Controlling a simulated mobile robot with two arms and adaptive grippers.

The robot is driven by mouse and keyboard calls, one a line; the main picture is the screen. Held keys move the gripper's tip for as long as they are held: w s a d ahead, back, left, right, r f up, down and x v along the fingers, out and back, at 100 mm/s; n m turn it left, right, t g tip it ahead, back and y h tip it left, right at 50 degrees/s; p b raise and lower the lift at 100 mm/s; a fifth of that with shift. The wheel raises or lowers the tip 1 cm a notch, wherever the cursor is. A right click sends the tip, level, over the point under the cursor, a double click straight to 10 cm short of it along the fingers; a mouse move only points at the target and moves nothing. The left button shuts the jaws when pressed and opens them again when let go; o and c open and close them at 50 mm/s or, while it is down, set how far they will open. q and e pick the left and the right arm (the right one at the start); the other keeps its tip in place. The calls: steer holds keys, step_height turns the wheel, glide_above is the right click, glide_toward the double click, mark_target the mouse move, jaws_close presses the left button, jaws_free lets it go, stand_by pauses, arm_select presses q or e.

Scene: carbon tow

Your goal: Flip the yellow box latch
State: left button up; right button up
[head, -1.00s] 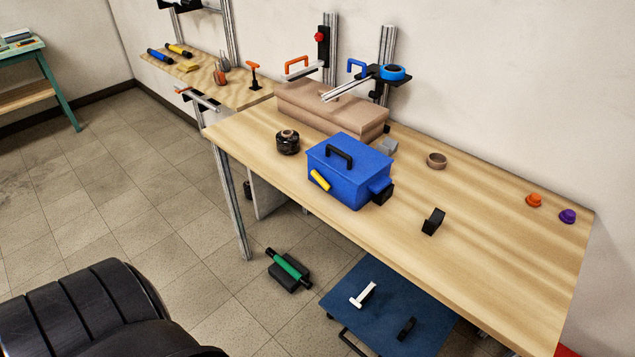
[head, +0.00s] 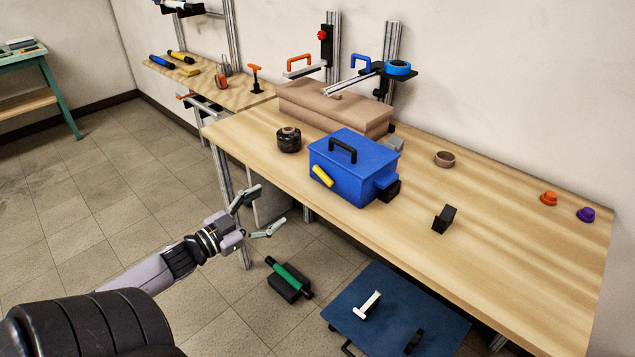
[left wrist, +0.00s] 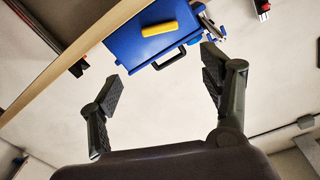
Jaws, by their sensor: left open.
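A blue box (head: 345,175) with a black lid handle stands on the wooden workbench near its front edge. Its yellow latch (head: 322,176) lies slanted on the front face. In the left wrist view the blue box (left wrist: 130,45) and the yellow latch (left wrist: 159,28) show beyond my fingers. My left gripper (head: 270,212) is open and empty, in front of the bench edge and apart from the box, to the left of and below the latch. The left wrist view also shows its fingers spread wide (left wrist: 162,88). My right gripper is not in view.
A dark roll (head: 288,140) stands left of the box on the workbench (head: 510,250). A cardboard box (head: 330,110) is behind it. A black piece (head: 445,218) and a brown ring (head: 445,159) lie to the right. A blue platform (head: 395,305) is below.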

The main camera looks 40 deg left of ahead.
mark_target(322, 176)
arm_select(q)
steer(key=shift+o, duration=0.7)
steer(key=shift+w, duration=0.5)
steer(key=w, duration=0.5)
steer(key=w+d, duration=0.1)
steer(key=w, duration=0.4)
steer(key=w+d, duration=0.1)
steer(key=w, duration=0.5)
steer(key=shift+f, duration=0.1)
steer(key=shift+c, duration=0.3)
steer(key=c, duration=1.1)
steer(key=shift+o, duration=0.2)
